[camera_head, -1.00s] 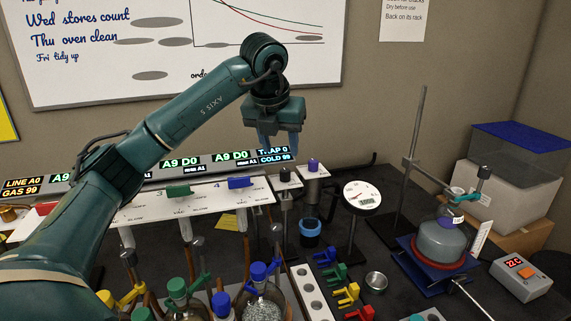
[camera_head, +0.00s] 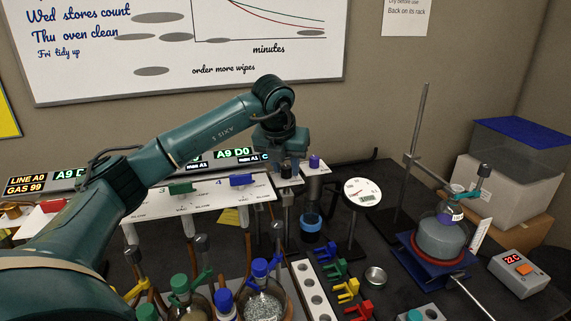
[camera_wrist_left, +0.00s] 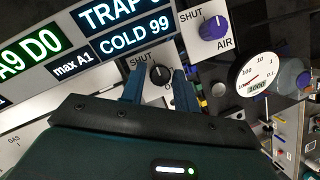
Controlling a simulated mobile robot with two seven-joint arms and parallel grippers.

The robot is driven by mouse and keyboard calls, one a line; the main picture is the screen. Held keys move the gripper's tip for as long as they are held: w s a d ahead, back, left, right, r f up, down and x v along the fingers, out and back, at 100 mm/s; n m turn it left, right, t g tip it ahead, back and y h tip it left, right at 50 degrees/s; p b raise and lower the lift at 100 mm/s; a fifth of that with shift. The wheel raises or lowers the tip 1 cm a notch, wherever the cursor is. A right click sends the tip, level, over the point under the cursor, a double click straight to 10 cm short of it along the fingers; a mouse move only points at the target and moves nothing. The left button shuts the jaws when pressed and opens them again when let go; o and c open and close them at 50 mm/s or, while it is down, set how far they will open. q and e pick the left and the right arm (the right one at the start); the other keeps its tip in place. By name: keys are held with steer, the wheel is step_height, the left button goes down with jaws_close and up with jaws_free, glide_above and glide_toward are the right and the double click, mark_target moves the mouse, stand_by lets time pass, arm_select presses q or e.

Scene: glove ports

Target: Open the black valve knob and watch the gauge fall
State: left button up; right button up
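The black valve knob (camera_head: 286,168) stands on a white panel at the right end of the bench rack. In the left wrist view the black knob (camera_wrist_left: 159,74) shows between the fingertips, under the word SHUT. My left gripper (camera_head: 287,165) is over it, fingers pointing down. Its blue fingers (camera_wrist_left: 158,88) are apart, one on each side of the knob; I cannot tell whether they touch it. The round white gauge (camera_head: 362,195) stands to the right. In the left wrist view the gauge (camera_wrist_left: 257,79) has its red needle at the lower left. My right gripper is not in view.
A purple knob (camera_head: 314,162) marked SHUT and AIR (camera_wrist_left: 213,28) sits close right of the black one. Green (camera_head: 180,188) and blue (camera_head: 242,180) valve handles are to the left. A metal stand (camera_head: 414,150) and flask (camera_head: 441,238) are at the right.

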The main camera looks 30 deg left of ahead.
arm_select(q)
jaws_close()
steer(key=m+h, duration=0.1)
steer(key=m, duration=0.2)
steer(key=shift+a, duration=0.15)
steer(key=m+h, duration=0.2)
steer(key=m, duration=0.2)
steer(key=shift+a+r, duration=0.1)
steer(key=m, duration=0.3)
steer(key=m+g+h, duration=0.1)
steer(key=m, duration=0.1)
steer(key=shift+w+a+m+h, duration=0.1)
steer(key=shift+w+m+h, duration=0.05)
steer(key=shift+m+h, duration=0.2)
steer(key=shift+w+m+g+h, duration=0.1)
steer(key=shift+m+g+h, duration=0.3)
steer(key=shift+m, duration=0.95)
steer(key=shift+m+g+h, duration=0.1)
steer(key=shift+m+g, duration=0.5)
steer(key=shift+m, duration=0.7)
